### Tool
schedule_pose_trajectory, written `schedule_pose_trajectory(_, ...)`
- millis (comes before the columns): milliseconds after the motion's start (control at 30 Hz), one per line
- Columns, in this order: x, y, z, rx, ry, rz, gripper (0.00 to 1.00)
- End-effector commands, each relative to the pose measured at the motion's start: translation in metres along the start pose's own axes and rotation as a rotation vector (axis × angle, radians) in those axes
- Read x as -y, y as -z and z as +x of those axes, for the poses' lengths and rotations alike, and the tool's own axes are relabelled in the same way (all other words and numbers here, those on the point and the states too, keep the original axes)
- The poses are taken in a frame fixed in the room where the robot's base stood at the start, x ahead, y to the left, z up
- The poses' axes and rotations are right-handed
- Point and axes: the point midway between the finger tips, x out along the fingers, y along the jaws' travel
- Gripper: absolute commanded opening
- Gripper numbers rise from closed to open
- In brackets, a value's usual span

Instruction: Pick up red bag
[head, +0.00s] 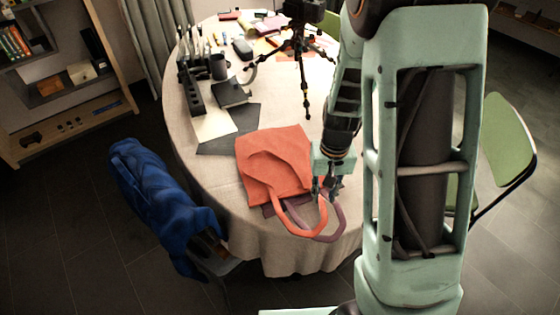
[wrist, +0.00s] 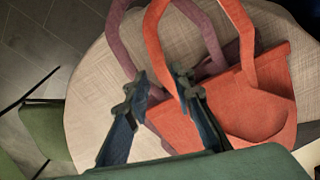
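The red bag (head: 272,165) is orange-red and lies flat on the round table (head: 225,178), near its front edge. Its looped handle (head: 293,227) points toward the front edge. In the wrist view the bag (wrist: 262,92) fills the right side and its handle (wrist: 156,42) rises at the top. A purple bag (head: 335,224) lies partly hidden beneath it, with its handle showing. My gripper (head: 328,192) is over the right side of the handles. In the wrist view its fingers (wrist: 160,82) are apart, with part of the red handle appearing between them. Contact cannot be told.
A tripod (head: 300,62) stands behind the bags. A black notebook (head: 230,92), papers and a dark organizer (head: 190,90) lie at the left. A chair with a blue jacket (head: 160,200) stands front left; a green chair (head: 508,140) stands at right.

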Motion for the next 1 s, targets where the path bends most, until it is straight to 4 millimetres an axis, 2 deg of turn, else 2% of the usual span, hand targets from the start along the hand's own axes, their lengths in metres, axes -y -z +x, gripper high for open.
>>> schedule_pose_trajectory(400, 0.001, -0.003, 0.048, 0.002, 0.000, 0.000, 0.22)
schedule_pose_trajectory(733, 0.001, -0.003, 0.053, 0.000, 0.000, 0.000, 0.22)
schedule_pose_trajectory(933, 0.001, -0.002, 0.053, -0.001, 0.000, 0.000, 0.00)
schedule_pose_trajectory(1000, 0.001, -0.002, 0.053, -0.001, 0.000, 0.000, 0.00)
